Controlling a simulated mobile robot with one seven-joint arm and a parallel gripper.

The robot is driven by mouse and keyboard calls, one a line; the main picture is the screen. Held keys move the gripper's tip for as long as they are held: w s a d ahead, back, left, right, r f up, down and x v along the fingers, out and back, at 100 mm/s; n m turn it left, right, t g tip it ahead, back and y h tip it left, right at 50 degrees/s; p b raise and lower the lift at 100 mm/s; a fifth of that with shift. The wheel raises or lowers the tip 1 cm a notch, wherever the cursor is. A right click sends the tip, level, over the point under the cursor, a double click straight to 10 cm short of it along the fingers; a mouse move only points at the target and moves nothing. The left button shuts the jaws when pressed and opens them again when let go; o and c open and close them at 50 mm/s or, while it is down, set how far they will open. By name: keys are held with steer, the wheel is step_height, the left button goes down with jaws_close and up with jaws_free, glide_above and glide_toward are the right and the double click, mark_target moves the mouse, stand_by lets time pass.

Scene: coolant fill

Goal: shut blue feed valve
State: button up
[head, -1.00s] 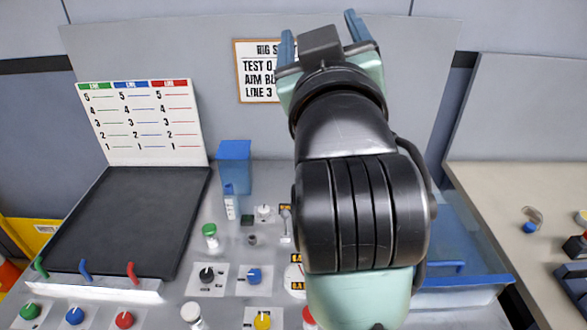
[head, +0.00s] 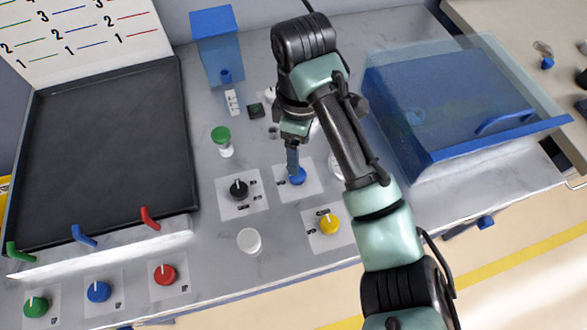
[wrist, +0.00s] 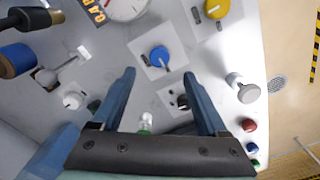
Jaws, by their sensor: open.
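A blue knob (head: 298,175) sits on a white square plate on the panel; the wrist view shows this blue knob (wrist: 160,57) with a white pointer. My gripper (head: 293,164) is over it, pointing down. In the wrist view my gripper (wrist: 161,76) is open and empty, with the knob just beyond and between the fingertips; contact cannot be told. Another blue knob (head: 98,292) sits at the front left, between a green knob (head: 36,306) and a red knob (head: 165,273), below a blue handle (head: 84,234). It also shows in the wrist view (wrist: 253,148).
A black knob (head: 239,189) and a yellow knob (head: 328,225) flank the plate. A white cup (head: 249,240) and a green-capped vial (head: 222,139) stand nearby. A black tray (head: 110,160) is left, a blue lidded bin (head: 450,110) right. A blue box (head: 218,45) stands behind.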

step_height(320, 180, down, 9)
steer(key=shift+a+f+b, duration=0.1)
steer(key=shift+b, duration=0.5)
jaws_close()
